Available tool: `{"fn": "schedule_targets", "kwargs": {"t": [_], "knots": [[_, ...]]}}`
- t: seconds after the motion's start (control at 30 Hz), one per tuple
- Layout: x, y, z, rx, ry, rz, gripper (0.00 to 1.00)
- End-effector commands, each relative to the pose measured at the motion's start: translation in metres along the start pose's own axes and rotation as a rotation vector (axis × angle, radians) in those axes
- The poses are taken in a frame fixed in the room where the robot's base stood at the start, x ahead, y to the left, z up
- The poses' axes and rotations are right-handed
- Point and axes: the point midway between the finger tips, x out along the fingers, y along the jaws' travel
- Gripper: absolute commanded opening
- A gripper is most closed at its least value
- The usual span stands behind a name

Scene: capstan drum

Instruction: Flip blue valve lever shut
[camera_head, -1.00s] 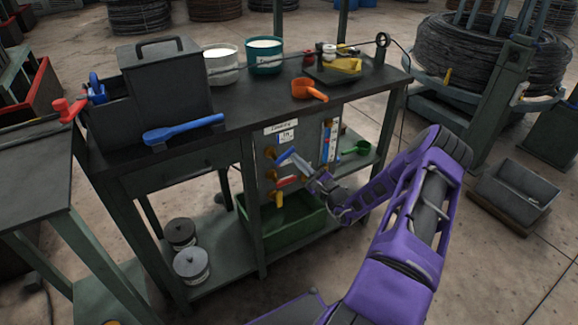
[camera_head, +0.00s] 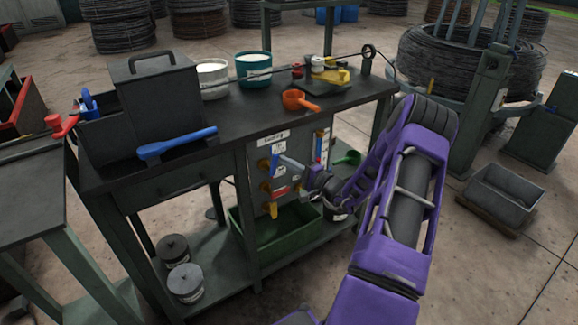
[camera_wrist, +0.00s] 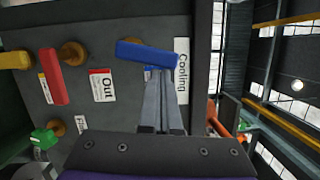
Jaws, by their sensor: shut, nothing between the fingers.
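The blue valve lever (camera_head: 276,160) is on the upper part of the grey valve panel under the bench. In the wrist view the blue lever (camera_wrist: 147,54) lies across the picture beside the "Cooling" label (camera_wrist: 182,70), its right part above my fingertips. My gripper (camera_wrist: 155,75) is shut and empty, with its tips at the lever's lower edge; whether they touch it I cannot tell. In the head view my gripper (camera_head: 283,161) reaches the panel from the right. The lever's brass stem (camera_head: 263,166) shows at its left.
Below the blue lever are a red lever (camera_head: 280,190) and a hanging yellow lever (camera_head: 272,210). A green handle (camera_wrist: 42,137) shows in the wrist view. A green bin (camera_head: 270,238) stands under the panel. The bench top (camera_head: 235,125) overhangs it.

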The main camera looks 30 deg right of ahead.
Motion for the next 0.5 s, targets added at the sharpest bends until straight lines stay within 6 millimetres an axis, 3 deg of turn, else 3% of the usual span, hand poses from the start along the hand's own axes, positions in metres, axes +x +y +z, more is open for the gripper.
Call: {"fn": "schedule_targets", "kwargs": {"t": [0.5], "knots": [[0.0026, -0.0048, 0.0097, -0.051, -0.002, 0.013, 0.0]]}}
